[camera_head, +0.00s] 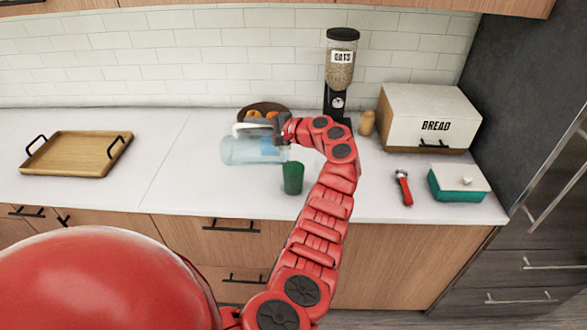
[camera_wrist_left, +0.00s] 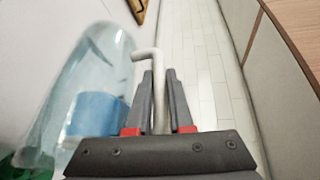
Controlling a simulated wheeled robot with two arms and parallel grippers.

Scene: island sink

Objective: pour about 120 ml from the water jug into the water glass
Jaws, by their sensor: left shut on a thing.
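The water jug (camera_head: 243,151) is clear with a white handle (camera_head: 240,127) on its upper side. It is tilted onto its side, with blue water (camera_head: 269,146) toward its right end. My left gripper (camera_head: 277,124) is shut on the handle. In the left wrist view the handle (camera_wrist_left: 158,85) runs between the fingers (camera_wrist_left: 159,100), with the jug (camera_wrist_left: 104,48) at the left. The water glass (camera_head: 292,178), dark green, stands upright on the counter just below the jug's right end. I cannot tell whether water is flowing or how full the glass is. My right gripper is out of view.
A bowl of orange fruit (camera_head: 262,107) and an oats dispenser (camera_head: 340,70) stand behind the jug. A wooden tray (camera_head: 75,165) lies at left. A bread box (camera_head: 428,115), a teal container (camera_head: 458,192) and a red-handled tool (camera_head: 405,190) are at right.

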